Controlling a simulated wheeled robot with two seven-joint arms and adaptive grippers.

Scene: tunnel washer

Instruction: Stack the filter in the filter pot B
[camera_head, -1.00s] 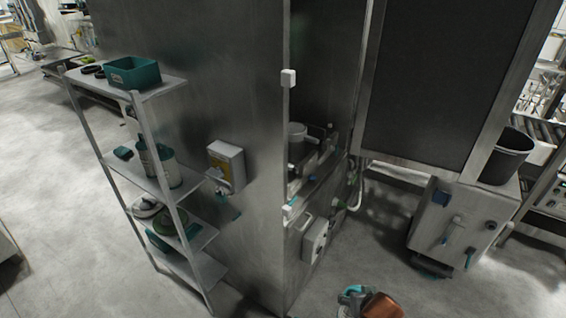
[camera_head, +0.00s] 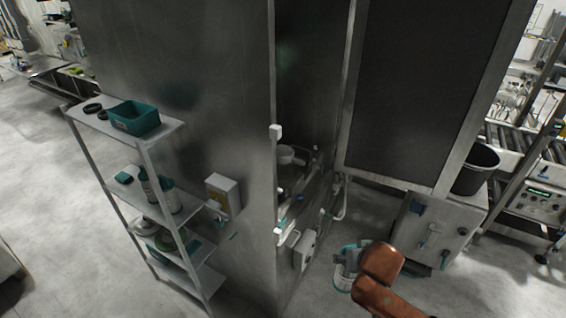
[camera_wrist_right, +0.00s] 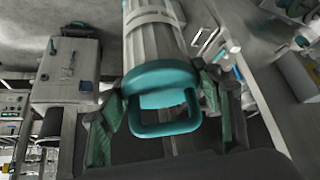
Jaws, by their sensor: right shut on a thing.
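The filter (camera_wrist_right: 155,35), a pale ribbed cylinder with a teal end cap and loop handle, fills the upper middle of the right wrist view. My right gripper (camera_wrist_right: 165,95) is shut on the filter at its teal handle end, one finger on each side. In the head view the right gripper (camera_head: 350,260) is low, right of the tall steel cabinet, with the filter's teal and white end (camera_head: 344,281) partly hidden behind it. A small grey pot (camera_head: 285,156) stands in the cabinet's recess; I cannot tell whether it is pot B. My left gripper is not in view.
A shelf rack (camera_head: 160,205) with a teal bin (camera_head: 134,118) and bottles stands left of the cabinet (camera_head: 185,75). A grey control box (camera_head: 428,235) and a black bucket (camera_head: 474,168) are at the right.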

